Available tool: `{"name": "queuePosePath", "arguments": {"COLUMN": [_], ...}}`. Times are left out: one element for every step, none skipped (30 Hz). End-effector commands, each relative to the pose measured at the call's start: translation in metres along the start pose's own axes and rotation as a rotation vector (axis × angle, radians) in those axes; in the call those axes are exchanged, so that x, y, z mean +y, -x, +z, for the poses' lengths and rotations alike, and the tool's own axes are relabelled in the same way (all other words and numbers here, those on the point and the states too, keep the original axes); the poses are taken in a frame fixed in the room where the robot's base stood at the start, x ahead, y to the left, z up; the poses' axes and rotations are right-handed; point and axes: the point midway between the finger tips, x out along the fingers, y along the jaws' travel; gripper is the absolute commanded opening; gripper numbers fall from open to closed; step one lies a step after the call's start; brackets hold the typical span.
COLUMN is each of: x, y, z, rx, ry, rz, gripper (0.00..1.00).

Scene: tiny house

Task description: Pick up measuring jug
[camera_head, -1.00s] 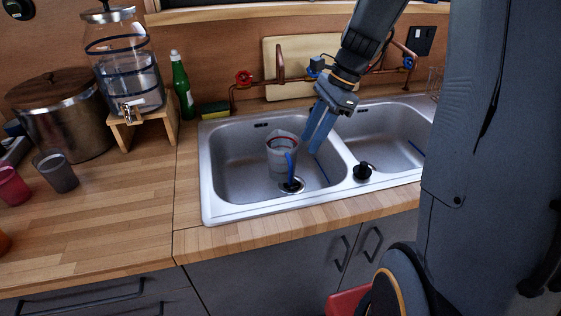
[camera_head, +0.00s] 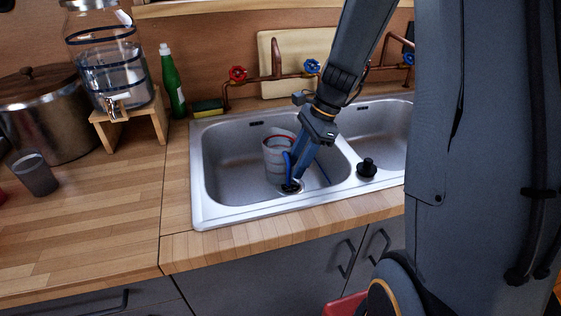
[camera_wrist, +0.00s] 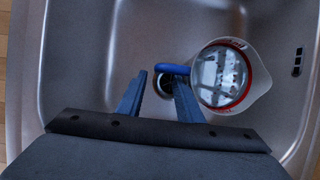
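The measuring jug (camera_head: 275,158) stands in the left basin of the sink. It is clear with a red rim and a blue handle. In the wrist view the jug (camera_wrist: 222,78) is seen from above, upright, with its blue handle (camera_wrist: 172,69) pointing left. My gripper (camera_head: 293,178) reaches down into the basin at the jug's handle side. In the wrist view its two blue fingers (camera_wrist: 160,88) are apart, with the handle's end near the gap between their tips. I cannot tell whether they touch the handle.
The sink (camera_head: 226,212) has a second basin at right, with a black plug (camera_head: 367,167) on the divider. Copper pipes with a red tap (camera_head: 238,73) run behind. A green bottle (camera_head: 172,82), sponge (camera_head: 208,107) and water dispenser (camera_head: 110,70) stand at left.

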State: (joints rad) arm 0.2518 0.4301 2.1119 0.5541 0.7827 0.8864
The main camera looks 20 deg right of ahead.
Motion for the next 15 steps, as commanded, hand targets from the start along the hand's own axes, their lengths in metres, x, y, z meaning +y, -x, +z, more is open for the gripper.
{"name": "queuePosePath", "arguments": {"x": [0.001, 0.001, 0.001, 0.001, 0.001, 0.002, 0.002, 0.003, 0.004, 0.005, 0.005, 0.006, 0.005, 0.005, 0.005], "y": [-0.005, -0.007, -0.008, -0.010, -0.011, -0.015, -0.018, -0.022, -0.028, -0.033, -0.037, -0.043, -0.047, -0.051, -0.055], "z": [0.000, 0.000, 0.000, 0.000, 0.001, 0.001, 0.002, 0.002, 0.002, 0.003, 0.004, 0.004, 0.004, 0.004, 0.004], "rx": [0.000, 0.000, 0.000, 0.000, 0.000, 0.000, 0.000, -0.001, -0.001, 0.000, -0.001, 0.000, 0.000, 0.000, 0.000], "ry": [0.000, 0.001, 0.001, 0.001, 0.002, 0.001, 0.001, 0.000, 0.000, 0.000, 0.000, 0.000, 0.000, 0.000, 0.001], "rz": [0.002, 0.002, 0.002, 0.002, 0.002, 0.002, 0.003, 0.004, 0.006, 0.005, 0.005, 0.005, 0.004, 0.003, 0.003], "gripper": [0.33, 0.33, 0.33, 0.33, 0.33, 0.33, 0.33, 0.33, 0.33, 0.33, 0.33, 0.33, 0.33, 0.33, 0.33]}}
